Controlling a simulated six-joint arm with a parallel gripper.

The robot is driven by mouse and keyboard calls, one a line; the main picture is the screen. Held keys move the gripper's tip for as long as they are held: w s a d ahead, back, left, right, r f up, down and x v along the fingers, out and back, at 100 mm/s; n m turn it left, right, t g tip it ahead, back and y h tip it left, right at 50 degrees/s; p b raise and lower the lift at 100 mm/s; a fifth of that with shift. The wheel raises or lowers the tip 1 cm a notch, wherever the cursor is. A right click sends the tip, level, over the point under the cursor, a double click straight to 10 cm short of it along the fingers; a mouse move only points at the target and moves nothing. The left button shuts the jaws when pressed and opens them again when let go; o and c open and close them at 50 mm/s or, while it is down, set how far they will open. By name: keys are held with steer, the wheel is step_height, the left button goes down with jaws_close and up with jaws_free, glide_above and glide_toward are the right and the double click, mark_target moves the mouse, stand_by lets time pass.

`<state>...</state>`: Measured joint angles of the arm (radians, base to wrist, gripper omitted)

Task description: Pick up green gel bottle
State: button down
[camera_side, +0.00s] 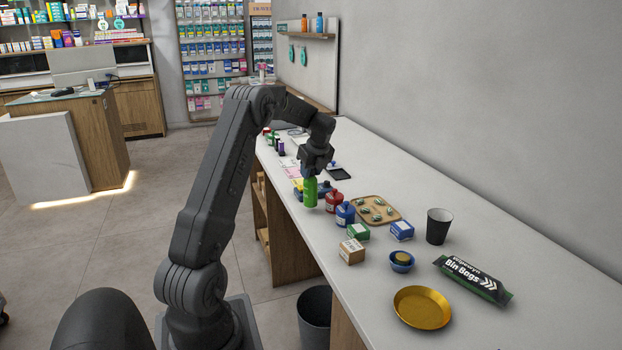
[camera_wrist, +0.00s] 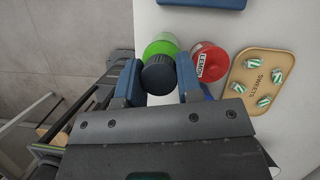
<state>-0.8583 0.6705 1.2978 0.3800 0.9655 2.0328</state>
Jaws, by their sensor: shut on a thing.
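The green gel bottle (camera_side: 310,192) is upright in my gripper (camera_side: 313,172), at the left edge of the long white counter in the side view. In the wrist view, my gripper (camera_wrist: 158,85) has a finger on each side of the bottle's dark cap, and the green body (camera_wrist: 162,46) shows beyond it. My gripper is shut on the bottle. The side view does not clearly show whether its base touches the counter.
A red bottle (camera_side: 333,201) and a blue bottle (camera_side: 345,214) stand close right of it. A wooden tray of sweets (camera_side: 390,212), small boxes (camera_side: 352,251), a dark cup (camera_side: 439,226) and a gold dish (camera_side: 422,308) lie farther right. A bin (camera_side: 314,318) stands below.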

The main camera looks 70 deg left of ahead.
steer(key=s+a+r, duration=0.2)
steer(key=s+r, duration=0.6)
steer(key=s, duration=0.3)
steer(key=shift+s+r, duration=0.25)
